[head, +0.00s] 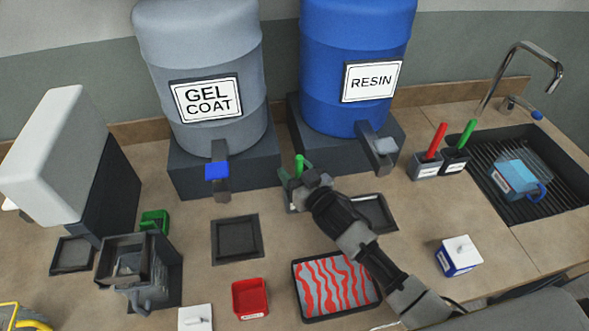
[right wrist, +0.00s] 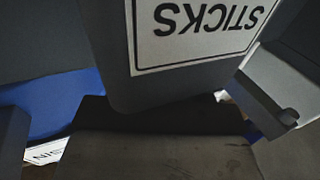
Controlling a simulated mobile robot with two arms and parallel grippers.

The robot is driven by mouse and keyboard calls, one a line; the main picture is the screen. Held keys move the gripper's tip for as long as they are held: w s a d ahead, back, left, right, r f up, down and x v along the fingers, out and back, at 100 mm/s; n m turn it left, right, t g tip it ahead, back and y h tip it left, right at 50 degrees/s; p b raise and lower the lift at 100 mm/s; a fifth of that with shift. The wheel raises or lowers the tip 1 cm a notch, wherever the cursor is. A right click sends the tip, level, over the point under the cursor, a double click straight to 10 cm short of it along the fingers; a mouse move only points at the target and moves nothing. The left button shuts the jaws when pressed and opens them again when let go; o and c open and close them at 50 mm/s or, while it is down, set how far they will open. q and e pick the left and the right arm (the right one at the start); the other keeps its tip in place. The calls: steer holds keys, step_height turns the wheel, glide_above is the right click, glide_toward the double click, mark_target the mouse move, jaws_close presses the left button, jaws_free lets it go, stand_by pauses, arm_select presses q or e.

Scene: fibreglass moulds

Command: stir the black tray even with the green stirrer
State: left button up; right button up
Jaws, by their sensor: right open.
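The black tray (head: 297,290) lies at the front middle of the bench in the head view, its grey filling streaked with wavy red bands. A green stick (head: 299,165) stands upright just behind my right gripper (head: 300,190). Another green stick (head: 467,132) stands in a dark holder at the right; I cannot tell which is the stirrer. My right gripper is open, close to a small grey box that it largely hides. In the right wrist view, a grey box labelled STICKS (right wrist: 195,85) fills the middle, its label upside down. My left gripper is not seen.
Grey gel coat (head: 205,65) and blue resin (head: 355,60) drums stand behind. A red stick (head: 436,140) stands in a holder near the sink (head: 560,205). An empty dark tray (head: 237,238) and red cup (head: 250,297) lie left of the striped tray.

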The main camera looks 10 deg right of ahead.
jaws_close()
step_height(320, 180, up, 11)
steer(key=p, duration=1)
stand_by(0.4)
